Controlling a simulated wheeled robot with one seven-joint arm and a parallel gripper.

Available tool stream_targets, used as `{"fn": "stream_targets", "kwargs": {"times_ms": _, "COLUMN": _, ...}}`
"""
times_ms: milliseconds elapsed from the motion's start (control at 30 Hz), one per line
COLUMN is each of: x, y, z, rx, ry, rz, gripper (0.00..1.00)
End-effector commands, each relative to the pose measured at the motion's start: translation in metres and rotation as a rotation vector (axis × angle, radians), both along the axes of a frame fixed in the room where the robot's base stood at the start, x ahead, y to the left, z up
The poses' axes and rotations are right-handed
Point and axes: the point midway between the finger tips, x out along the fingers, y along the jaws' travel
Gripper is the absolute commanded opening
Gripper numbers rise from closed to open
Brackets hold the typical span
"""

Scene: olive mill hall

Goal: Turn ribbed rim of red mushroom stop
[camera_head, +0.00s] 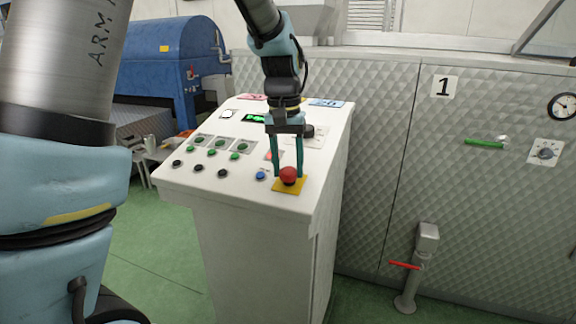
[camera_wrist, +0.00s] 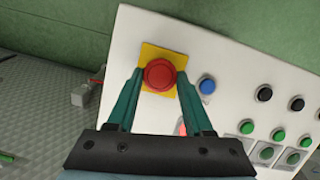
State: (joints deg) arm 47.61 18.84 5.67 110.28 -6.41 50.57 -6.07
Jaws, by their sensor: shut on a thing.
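The red mushroom stop (camera_head: 288,176) sits on a yellow square plate (camera_head: 290,187) at the near right corner of the white sloped control panel. It also shows in the wrist view (camera_wrist: 160,75) on its yellow plate (camera_wrist: 150,52). My gripper (camera_head: 287,172) reaches down from above with its two teal fingers on either side of the red cap. In the wrist view my gripper (camera_wrist: 159,78) has its fingertips against the cap's left and right sides. It is shut on the stop. The ribs of the rim are too small to make out.
A blue button (camera_head: 261,175) lies just left of the stop, with rows of black and green buttons (camera_head: 212,152) farther left. A green display (camera_head: 254,118) and a dark knob (camera_head: 307,131) stand higher on the panel. A quilted metal wall (camera_head: 390,130) rises behind.

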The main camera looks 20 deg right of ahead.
Motion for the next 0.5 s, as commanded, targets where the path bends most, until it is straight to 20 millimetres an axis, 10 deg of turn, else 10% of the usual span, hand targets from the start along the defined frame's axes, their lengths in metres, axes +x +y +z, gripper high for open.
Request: {"fn": "stream_targets", "kwargs": {"times_ms": 500, "x": 0.0001, "y": 0.0, "z": 0.0002, "rx": 0.0, "ry": 0.0, "rz": -0.001, "gripper": 0.0}}
